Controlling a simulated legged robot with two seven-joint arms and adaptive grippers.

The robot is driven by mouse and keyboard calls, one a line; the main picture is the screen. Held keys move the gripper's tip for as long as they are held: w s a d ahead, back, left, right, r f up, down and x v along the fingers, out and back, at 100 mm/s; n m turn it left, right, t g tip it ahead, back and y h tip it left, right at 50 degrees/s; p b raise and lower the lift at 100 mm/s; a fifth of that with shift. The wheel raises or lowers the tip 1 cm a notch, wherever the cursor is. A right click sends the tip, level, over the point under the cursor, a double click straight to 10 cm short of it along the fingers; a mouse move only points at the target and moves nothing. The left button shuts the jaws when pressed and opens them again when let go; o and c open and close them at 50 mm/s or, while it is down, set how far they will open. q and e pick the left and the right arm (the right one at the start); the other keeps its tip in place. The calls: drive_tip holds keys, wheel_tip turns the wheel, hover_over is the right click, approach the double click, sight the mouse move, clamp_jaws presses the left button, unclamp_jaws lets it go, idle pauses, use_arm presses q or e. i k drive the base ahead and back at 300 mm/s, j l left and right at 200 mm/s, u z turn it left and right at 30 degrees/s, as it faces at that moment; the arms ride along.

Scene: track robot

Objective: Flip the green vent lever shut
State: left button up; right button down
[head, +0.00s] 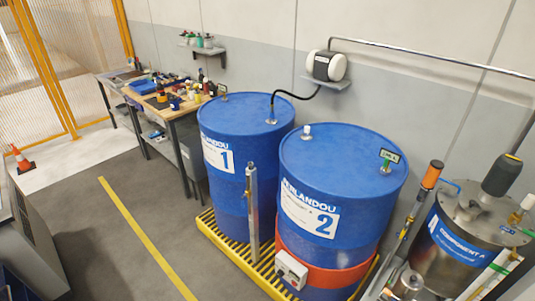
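A small green piece with pale markings (388,155) stands up on a metal fitting on the lid of the blue drum marked 2 (345,155), near the lid's right side. It looks like the green vent lever, but it is too small to tell how its handle is set. Neither of my grippers shows in the head view.
Blue drum 1 (245,108) stands beside drum 2 on a yellow grate (231,245). An orange band (338,275) wraps drum 2. A steel tank (455,245) and an orange-topped rod (431,175) stand to the right. A workbench (184,115) is at the back; floor is open at left.

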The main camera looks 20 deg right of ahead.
sight(386, 159)
drive_tip(key=z, duration=1.45)
